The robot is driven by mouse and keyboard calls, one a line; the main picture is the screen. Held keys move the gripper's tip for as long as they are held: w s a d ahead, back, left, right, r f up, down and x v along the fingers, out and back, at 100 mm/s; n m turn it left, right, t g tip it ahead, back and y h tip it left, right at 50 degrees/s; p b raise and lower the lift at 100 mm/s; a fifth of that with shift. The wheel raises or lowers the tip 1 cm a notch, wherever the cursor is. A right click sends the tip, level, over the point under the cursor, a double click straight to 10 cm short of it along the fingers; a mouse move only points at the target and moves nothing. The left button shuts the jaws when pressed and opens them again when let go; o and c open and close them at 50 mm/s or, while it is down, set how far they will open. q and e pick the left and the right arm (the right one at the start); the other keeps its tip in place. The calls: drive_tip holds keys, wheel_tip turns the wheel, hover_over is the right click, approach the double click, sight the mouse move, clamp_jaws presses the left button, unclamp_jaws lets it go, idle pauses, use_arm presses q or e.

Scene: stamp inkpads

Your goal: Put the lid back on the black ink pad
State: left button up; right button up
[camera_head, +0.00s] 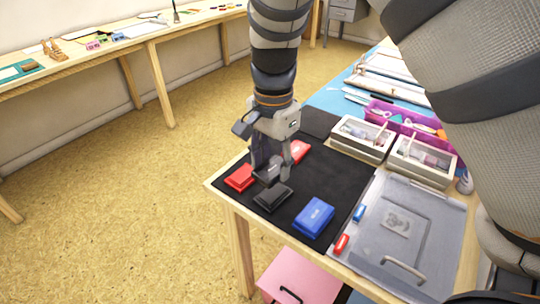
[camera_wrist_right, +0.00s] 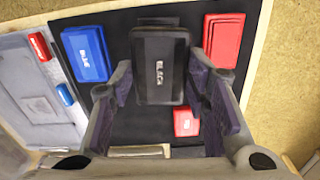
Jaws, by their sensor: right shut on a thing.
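My right gripper (camera_head: 272,170) is shut on the black lid (camera_wrist_right: 160,85), with one finger on each long side. The lid is level, with its BLACK label facing the wrist camera. The black ink pad (camera_head: 273,198) lies on the dark mat (camera_head: 340,170), just below and in front of the gripper. In the right wrist view, a dark edge with faint lettering shows past the lid's far end; the rest there is hidden by the lid. In the head view a gap seems to show between lid and pad. My left gripper is not in view.
A red pad (camera_head: 240,177) lies left of the black pad, a blue pad (camera_head: 314,217) right of it. Another red piece (camera_head: 299,151) is behind the gripper.

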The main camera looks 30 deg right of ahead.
sight(274, 192)
drive_tip(key=shift+s+d, duration=0.1)
drive_tip(key=shift+d, duration=0.1)
drive_tip(key=shift+f, duration=2.85)
drive_tip(key=shift+f, duration=0.55)
idle(0.6)
drive_tip(key=o, duration=0.9)
drive_tip(key=o, duration=0.4)
drive_tip(key=shift+r, duration=0.1)
